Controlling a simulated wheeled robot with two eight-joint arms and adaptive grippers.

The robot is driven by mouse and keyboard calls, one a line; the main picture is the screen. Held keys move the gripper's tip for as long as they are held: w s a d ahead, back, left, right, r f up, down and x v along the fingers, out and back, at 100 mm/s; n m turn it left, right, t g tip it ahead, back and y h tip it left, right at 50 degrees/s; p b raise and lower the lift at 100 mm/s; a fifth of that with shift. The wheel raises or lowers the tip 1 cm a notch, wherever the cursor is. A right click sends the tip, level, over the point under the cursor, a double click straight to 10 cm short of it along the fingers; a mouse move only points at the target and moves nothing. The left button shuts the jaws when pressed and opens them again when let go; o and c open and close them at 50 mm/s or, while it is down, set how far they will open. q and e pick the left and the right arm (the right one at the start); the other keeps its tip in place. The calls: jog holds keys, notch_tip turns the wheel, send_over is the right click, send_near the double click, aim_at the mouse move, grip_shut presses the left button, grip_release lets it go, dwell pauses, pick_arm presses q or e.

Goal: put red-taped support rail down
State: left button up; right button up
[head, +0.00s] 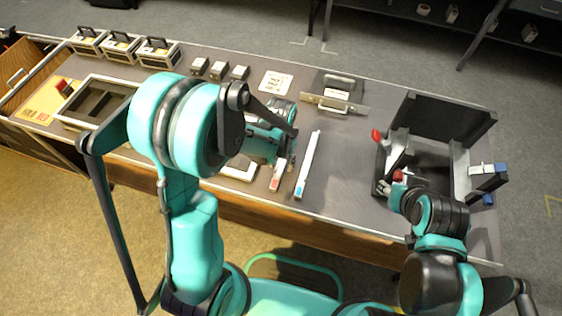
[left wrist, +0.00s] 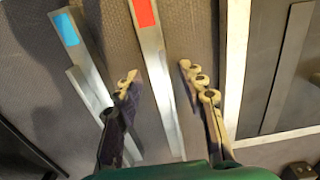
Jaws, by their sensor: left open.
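The red-taped support rail (head: 278,176) is a pale metal bar with red tape near one end. It lies on the workbench in the head view, partly hidden by my left gripper. In the left wrist view the red-taped rail (left wrist: 153,65) runs between the two fingers of my left gripper (left wrist: 163,82). These fingers are spread open, with gaps on both sides of the rail. A blue-taped rail (head: 309,163) lies beside it to the right. My right gripper (head: 397,188) is at the black frame's near left side; its fingers are too hidden to tell their state.
The black frame (head: 446,117) with red and blue clamps stands on the right of the bench (head: 356,205). A metal plate with a handle (head: 336,103) lies behind the rails. A grey tray (head: 82,85) and several boxes are at left. Bench surface between rails and frame is clear.

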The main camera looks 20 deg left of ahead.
pick_arm(q)
jog(key=shift+r, duration=0.25)
notch_tip(320, 180, up, 11)
jog(key=p, duration=0.5)
notch_tip(320, 180, up, 8)
jog(key=t, duration=0.3)
send_over(281, 165)
jog(key=s+a, duration=0.2)
jog(key=s, duration=0.3)
jog(key=s+a+r+t, duration=0.2)
jog(key=s+r+t, duration=0.1)
jog(key=s+t, duration=0.1)
jog(key=shift+s+a+r, duration=0.25)
jog(key=shift+s+a, duration=0.1)
jog(key=shift+s, duration=0.3)
pick_arm(e)
notch_tip(281, 165, up, 5)
pick_arm(q)
jog(key=shift+c, duration=0.9)
pick_arm(e)
jog(key=shift+c, duration=0.7)
pick_arm(q)
jog(key=shift+s+f, duration=0.1)
pick_arm(e)
jog(key=shift+s, duration=0.1)
